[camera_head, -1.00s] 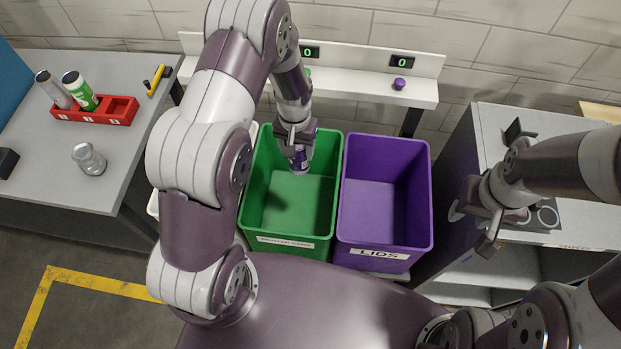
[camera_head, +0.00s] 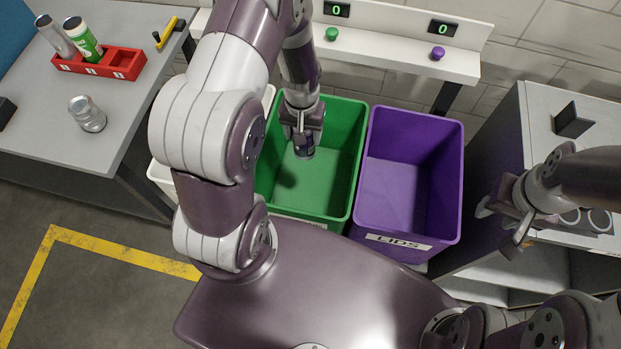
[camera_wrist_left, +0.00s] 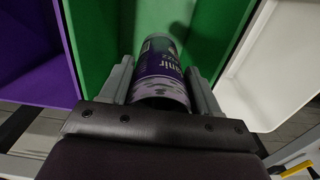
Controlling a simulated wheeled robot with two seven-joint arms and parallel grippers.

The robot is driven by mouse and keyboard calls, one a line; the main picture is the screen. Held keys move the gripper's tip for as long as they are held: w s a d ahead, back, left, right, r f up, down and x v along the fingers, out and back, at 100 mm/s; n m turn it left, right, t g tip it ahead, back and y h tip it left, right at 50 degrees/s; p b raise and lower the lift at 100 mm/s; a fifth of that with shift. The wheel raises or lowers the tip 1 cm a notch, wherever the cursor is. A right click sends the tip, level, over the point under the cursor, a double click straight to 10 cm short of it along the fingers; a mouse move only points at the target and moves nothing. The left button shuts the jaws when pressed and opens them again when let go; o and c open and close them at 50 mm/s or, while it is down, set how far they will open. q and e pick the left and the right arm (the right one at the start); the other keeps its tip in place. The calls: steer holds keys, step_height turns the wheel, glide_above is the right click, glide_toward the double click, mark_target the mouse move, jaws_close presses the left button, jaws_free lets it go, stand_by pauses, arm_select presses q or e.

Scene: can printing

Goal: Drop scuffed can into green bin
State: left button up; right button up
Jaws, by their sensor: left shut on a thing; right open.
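In the head view my left gripper (camera_head: 303,135) points down inside the mouth of the green bin (camera_head: 345,140). The can (camera_head: 304,149) shows there only as a small dark part below the fingers. The bin's floor under it looks bare where visible. My right gripper (camera_head: 515,225) is open and empty at the right, beside the grey cabinet.
A purple bin (camera_head: 460,190) labelled LIDS stands right of the green bin, and a white bin (camera_head: 160,178) at its left. The left table holds a red rack (camera_head: 120,65) with cans and a silver can (camera_head: 87,114). A shelf (camera_head: 390,45) with two buttons stands behind.

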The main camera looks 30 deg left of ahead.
arm_select(q)
steer(key=shift+w+f, duration=0.1)
steer(key=shift+f, duration=0.2)
steer(key=o, duration=1.1)
step_height(320, 180, up, 13)
steer(key=shift+f+b, duration=0.15)
steer(key=shift+b, duration=0.25)
steer(key=s+d+m, duration=0.1)
steer(key=s, duration=0.1)
steer(key=s+d+r+m+t, duration=0.1)
steer(key=s+d, duration=0.1)
steer(key=s, duration=0.1)
steer(key=s+d+r, duration=0.1)
steer(key=s+d, duration=0.1)
steer(key=s, duration=0.1)
steer(key=shift+m, duration=0.4)
